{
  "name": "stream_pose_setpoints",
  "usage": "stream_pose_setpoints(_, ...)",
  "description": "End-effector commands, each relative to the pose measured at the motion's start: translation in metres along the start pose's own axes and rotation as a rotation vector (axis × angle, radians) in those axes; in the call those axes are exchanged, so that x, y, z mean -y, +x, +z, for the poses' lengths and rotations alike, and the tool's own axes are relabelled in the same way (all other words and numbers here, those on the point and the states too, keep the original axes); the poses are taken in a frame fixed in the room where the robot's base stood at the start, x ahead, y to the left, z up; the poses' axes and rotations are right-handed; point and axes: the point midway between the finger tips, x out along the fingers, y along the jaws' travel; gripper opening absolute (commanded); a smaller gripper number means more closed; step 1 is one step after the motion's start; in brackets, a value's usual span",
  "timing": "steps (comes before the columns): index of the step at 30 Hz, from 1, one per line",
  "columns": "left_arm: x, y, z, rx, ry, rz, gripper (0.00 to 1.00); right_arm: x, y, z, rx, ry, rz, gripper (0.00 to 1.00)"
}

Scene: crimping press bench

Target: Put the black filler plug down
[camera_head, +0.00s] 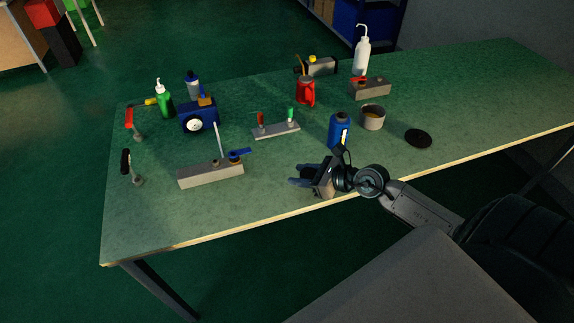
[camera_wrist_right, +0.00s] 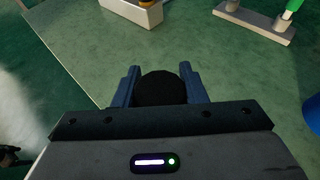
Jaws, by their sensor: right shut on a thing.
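My right gripper (camera_head: 300,181) is over the front part of the green bench, in front of the blue bottle. In the right wrist view its two blue fingers (camera_wrist_right: 161,88) are shut on the round black filler plug (camera_wrist_right: 162,86), which sits between them. The wrist camera shows bare green bench top beyond the fingers. In the head view the plug is too dark and small to make out between the fingers. I cannot tell whether the plug touches the bench. My left gripper is not in view.
A grey block (camera_head: 208,176) with a blue lever stands left of my right gripper. The blue bottle (camera_head: 339,132) stands close behind it. A tin cup (camera_head: 373,119) and a flat black disc (camera_head: 418,138) are to the right. The bench front between the block and gripper is clear.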

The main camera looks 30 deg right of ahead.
Motion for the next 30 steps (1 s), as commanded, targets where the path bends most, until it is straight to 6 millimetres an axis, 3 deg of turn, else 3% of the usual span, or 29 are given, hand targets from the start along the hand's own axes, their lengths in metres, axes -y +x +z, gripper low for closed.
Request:
stream_pose_setpoints(6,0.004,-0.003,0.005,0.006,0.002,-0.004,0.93,0.034,0.036,0.013,0.005,0.004,0.000,0.12)
stream_pose_setpoints(12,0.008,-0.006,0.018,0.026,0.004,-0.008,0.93,0.055,0.057,0.018,0.002,0.002,0.000,0.12)
stream_pose_setpoints(18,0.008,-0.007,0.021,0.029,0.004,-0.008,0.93,0.065,0.068,0.020,0.002,0.003,0.001,0.12)
stream_pose_setpoints(24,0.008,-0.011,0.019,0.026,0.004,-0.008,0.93,0.064,0.079,-0.009,-0.001,0.004,0.003,0.12)
stream_pose_setpoints(30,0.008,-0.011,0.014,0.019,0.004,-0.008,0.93,0.064,0.081,-0.014,0.000,0.001,0.002,0.12)
